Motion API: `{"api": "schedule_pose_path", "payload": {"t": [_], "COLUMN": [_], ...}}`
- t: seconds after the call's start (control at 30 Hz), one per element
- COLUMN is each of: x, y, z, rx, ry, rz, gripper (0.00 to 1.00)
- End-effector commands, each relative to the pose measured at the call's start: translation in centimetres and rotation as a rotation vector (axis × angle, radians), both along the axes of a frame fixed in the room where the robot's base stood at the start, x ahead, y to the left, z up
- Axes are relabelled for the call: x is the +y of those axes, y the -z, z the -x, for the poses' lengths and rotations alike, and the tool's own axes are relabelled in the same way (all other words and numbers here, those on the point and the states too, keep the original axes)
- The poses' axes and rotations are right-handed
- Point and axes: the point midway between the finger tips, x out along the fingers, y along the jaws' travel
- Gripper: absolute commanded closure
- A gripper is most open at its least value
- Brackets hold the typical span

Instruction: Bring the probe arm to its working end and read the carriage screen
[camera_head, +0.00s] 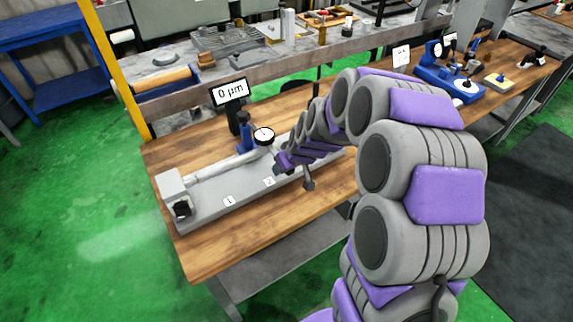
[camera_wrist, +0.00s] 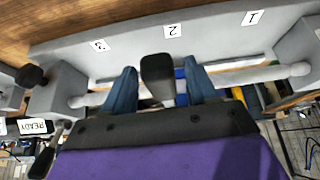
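The carriage screen (camera_head: 230,92) reads "0 µm" at the back of the bench fixture. A round dial gauge (camera_head: 263,136) sits beside a blue post (camera_head: 244,138) above a horizontal rod (camera_head: 215,168). The grey bed (camera_head: 205,218) carries number labels; 1, 2 and 3 show upside down in the wrist view. My gripper (camera_head: 285,162) is low over the bed, right of the gauge. In the wrist view my gripper (camera_wrist: 160,75) has its blue fingers apart, either side of a dark block (camera_wrist: 158,80), with narrow gaps showing. I cannot tell whether this block belongs to the probe arm.
A grey end block (camera_head: 172,184) stands at the bed's left end. My arm hides the bed's right part. A blue instrument (camera_head: 450,82) stands farther right on the wooden bench. In the wrist view a screen (camera_wrist: 33,127) reads "READY". The bench's front edge is clear.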

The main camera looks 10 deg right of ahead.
Motion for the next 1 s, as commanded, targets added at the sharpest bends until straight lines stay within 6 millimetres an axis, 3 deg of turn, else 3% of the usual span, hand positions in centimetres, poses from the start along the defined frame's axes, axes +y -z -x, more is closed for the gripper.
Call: {"api": "schedule_pose_path", "payload": {"t": [0.17, 0.33, 1.0], "x": [0.0, -0.3, -2.3], "y": [-0.2, -1.8, -13.1], "z": [0.0, 0.6, 6.5], "rx": [-0.002, -0.008, -0.005], "ry": [0.0, 0.001, 0.002], "rz": [0.0, 0.001, 0.001], "gripper": [0.43, 0.43, 0.43]}}
